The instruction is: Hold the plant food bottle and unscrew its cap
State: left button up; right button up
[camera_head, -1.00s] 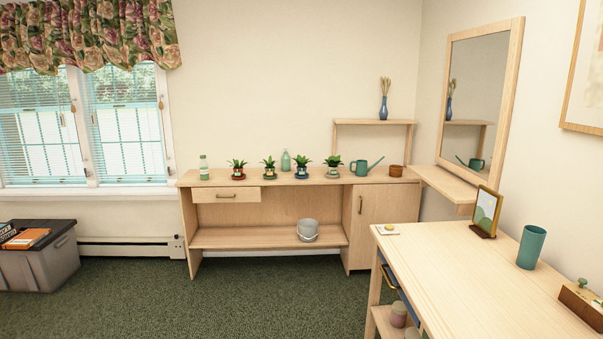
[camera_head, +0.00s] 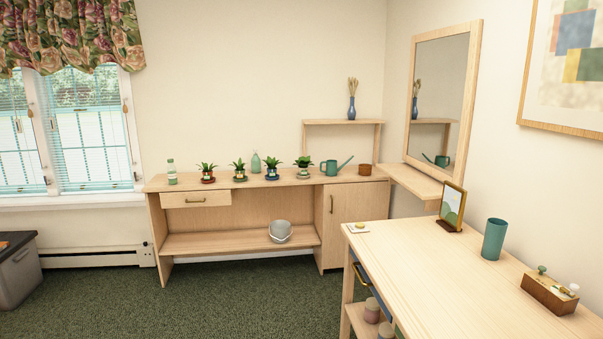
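A small green bottle (camera_head: 172,173) with a pale band stands upright at the left end of the wooden sideboard (camera_head: 155,186). A second, plain green bottle (camera_head: 255,163) stands farther back between the potted plants. I cannot tell from here which is the plant food bottle; any label is too small to read. Their caps are too small to make out clearly. Neither of my grippers is in view.
Several potted plants, such as one in a red saucer (camera_head: 207,172), a watering can (camera_head: 336,165) and a brown pot (camera_head: 365,170) share the sideboard. A wooden desk (camera_head: 420,260) stands at right. A grey bin (camera_head: 18,275) stands at left. Green carpet (camera_head: 230,315) between is clear.

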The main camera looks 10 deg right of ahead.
aim_at(172, 178)
jog(key=i+j+u, duration=0.4)
jog(key=i, duration=0.5)
jog(key=i+u, duration=0.4)
jog(key=i, duration=1.65)
jog(key=i+j, duration=0.1)
jog(key=i, duration=1.05)
jog(key=l+z, duration=0.05)
